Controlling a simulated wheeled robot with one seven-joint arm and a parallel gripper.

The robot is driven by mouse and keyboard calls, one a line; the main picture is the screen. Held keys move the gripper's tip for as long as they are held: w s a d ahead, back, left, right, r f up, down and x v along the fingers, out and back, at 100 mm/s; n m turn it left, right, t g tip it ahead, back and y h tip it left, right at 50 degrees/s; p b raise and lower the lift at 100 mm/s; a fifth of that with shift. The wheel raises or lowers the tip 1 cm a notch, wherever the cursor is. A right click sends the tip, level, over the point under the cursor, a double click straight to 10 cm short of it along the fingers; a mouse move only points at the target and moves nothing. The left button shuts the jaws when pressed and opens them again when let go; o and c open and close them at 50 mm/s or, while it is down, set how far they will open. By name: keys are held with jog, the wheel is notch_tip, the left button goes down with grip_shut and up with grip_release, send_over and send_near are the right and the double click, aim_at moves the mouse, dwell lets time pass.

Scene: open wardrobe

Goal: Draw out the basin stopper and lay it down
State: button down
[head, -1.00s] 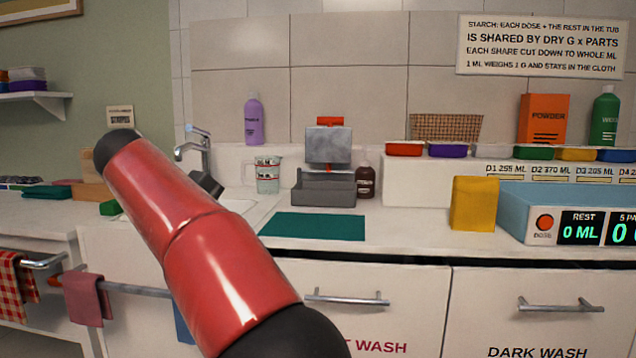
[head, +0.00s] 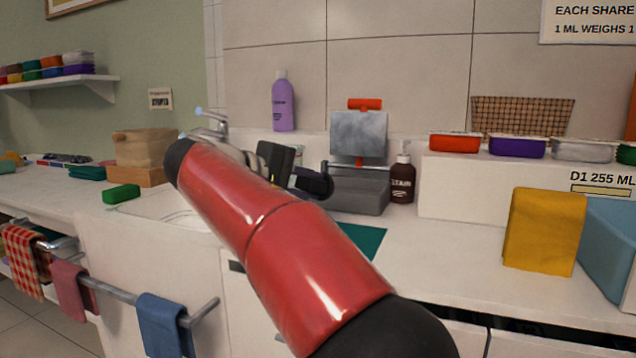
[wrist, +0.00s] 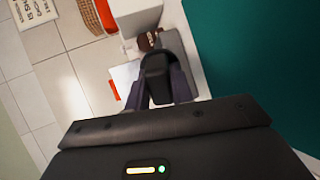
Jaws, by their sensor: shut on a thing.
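My gripper (head: 300,180) is past the end of my red arm, above the counter in front of the grey bin. In the wrist view its two fingers (wrist: 157,92) are shut on a black, rounded piece (wrist: 157,72), which looks like the stopper. The same dark piece shows in the head view (head: 316,184), held up against the bin. The white basin (head: 172,216) is at the left under the tap (head: 212,122); my arm hides much of it, including its drain.
A grey bin (head: 360,194) and a brown bottle (head: 402,180) stand behind the gripper. A teal mat (head: 366,240) lies on the counter, partly behind my arm. A yellow block (head: 545,230) stands right; bare counter lies between. A green block (head: 121,194) is left of the basin.

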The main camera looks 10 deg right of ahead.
jog(key=shift+f+b, duration=3.05)
jog(key=shift+f, duration=0.05)
jog(key=c, duration=0.8)
grip_release()
jog(key=shift+f, duration=0.1)
jog(key=a+r+p, duration=0.1)
jog(key=r+p, duration=0.1)
jog(key=s+a+r+p, duration=0.1)
jog(key=r+p, duration=0.1)
jog(key=a+r+p, duration=0.1)
jog(key=r+p, duration=0.1)
jog(key=p, duration=0.1)
jog(key=shift+s+a+r, duration=0.2)
jog(key=shift+s+r, duration=0.05)
jog(key=shift+a, duration=0.1)
